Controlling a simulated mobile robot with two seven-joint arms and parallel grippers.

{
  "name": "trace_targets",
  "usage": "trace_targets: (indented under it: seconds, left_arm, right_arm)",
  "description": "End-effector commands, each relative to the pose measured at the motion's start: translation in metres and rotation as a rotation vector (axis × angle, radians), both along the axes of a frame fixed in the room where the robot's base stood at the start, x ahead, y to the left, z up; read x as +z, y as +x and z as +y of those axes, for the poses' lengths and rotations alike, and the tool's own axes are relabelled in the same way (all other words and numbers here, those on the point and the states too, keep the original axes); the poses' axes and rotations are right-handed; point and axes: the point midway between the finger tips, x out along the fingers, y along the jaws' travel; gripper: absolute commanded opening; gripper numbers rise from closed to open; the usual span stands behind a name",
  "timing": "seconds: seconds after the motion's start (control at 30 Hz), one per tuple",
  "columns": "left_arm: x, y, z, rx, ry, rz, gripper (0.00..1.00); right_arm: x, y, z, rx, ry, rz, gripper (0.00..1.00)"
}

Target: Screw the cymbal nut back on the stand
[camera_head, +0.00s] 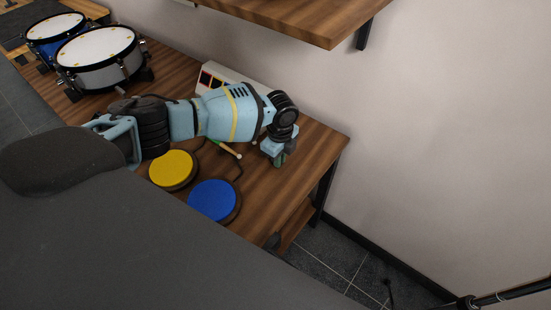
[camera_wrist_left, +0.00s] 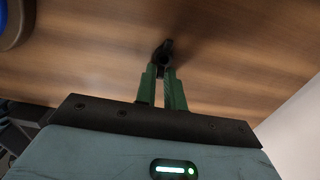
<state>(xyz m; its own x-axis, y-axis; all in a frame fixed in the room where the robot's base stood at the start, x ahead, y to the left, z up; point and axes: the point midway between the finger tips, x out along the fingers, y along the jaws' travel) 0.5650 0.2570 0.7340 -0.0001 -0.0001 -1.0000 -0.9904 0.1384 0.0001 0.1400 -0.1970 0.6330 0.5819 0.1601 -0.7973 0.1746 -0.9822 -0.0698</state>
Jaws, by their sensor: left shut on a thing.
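My left gripper (camera_head: 280,158) is over the right end of the wooden table, with its arm reaching in from the left. In the left wrist view its green fingers (camera_wrist_left: 163,72) are shut on a small black piece, which looks like the cymbal nut (camera_wrist_left: 164,50). The nut is at the fingertips, close above or touching the wood; I cannot tell which. In the head view the nut is not distinguishable. A black rod (camera_head: 512,293) at the lower right looks like part of the stand and is far from the gripper. My right gripper is not in view.
The wooden table (camera_head: 318,150) holds a yellow pad (camera_head: 173,169), a blue pad (camera_head: 213,200), drumsticks, a white box with dark pads (camera_head: 217,76) and drums (camera_head: 97,47). A wooden shelf (camera_head: 310,18) overhangs at the top. Tiled floor (camera_head: 335,262) lies right of the table.

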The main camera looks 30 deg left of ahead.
Motion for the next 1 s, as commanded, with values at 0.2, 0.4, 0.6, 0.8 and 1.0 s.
trace_targets:
  seconds: [0.2,0.4,0.6,0.8,1.0]
  left_arm:
    - [0.005,0.000,0.000,0.000,0.000,-0.001,0.00]
    - [0.027,0.001,0.000,0.000,-0.003,-0.004,0.00]
    - [0.041,-0.026,-0.013,-0.004,-0.001,-0.001,0.00]
    - [0.045,-0.068,-0.034,-0.004,-0.001,-0.001,0.00]
    - [0.048,-0.106,-0.054,-0.003,-0.001,-0.001,0.00]
  right_arm:
    - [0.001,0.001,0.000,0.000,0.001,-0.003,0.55]
    - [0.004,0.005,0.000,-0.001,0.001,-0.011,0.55]
    - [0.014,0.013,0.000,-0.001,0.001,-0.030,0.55]
    - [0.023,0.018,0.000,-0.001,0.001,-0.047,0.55]
    - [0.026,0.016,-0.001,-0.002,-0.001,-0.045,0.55]
